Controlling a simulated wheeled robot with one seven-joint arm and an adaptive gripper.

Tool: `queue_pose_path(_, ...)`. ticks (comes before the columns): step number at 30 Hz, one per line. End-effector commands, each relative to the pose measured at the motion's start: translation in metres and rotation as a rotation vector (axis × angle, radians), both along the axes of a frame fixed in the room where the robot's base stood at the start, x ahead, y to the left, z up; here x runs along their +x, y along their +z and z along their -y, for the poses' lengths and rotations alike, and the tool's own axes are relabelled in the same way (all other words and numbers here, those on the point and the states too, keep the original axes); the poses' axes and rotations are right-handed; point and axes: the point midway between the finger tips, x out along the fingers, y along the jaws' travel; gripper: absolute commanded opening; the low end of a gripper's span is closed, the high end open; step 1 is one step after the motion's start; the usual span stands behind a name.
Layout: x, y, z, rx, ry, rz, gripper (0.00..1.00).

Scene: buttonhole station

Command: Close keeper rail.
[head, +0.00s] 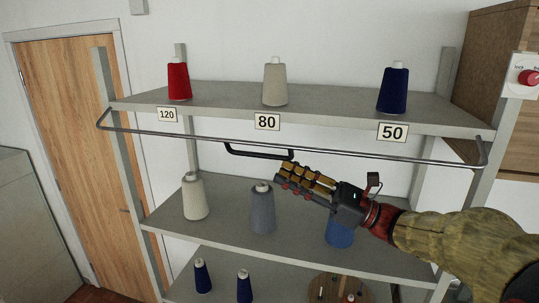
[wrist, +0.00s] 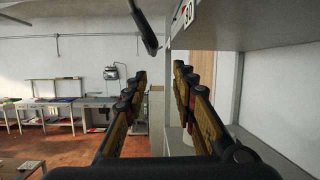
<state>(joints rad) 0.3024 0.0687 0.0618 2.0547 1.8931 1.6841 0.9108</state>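The keeper rail (head: 350,153) is a thin grey metal bar across the front of the shelf rack. In the head view it runs just below the top shelf's front edge, with bent ends at both side posts. A black handle (head: 258,155) hangs under its middle and also shows in the wrist view (wrist: 142,26). My gripper (head: 281,178) is just below the handle's right end in the head view. In the wrist view its fingers (wrist: 160,82) stand apart with nothing between them, and the handle is above that gap.
The top shelf (head: 330,101) holds red, beige and blue thread cones above labels 120, 80 and 50. More cones stand on the middle shelf (head: 160,223), close below my gripper. A red knob (head: 528,78) on a white plate is at the upper right.

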Motion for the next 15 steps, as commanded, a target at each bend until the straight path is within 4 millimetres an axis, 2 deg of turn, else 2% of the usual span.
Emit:
queue_pose_path(2,-0.004,0.015,0.005,0.080,0.030,-0.032,0.27)
queue_pose_path(8,-0.005,0.020,-0.003,0.105,0.067,-0.081,0.27)
queue_pose_path(15,0.006,0.034,-0.035,0.103,0.068,-0.080,0.27)
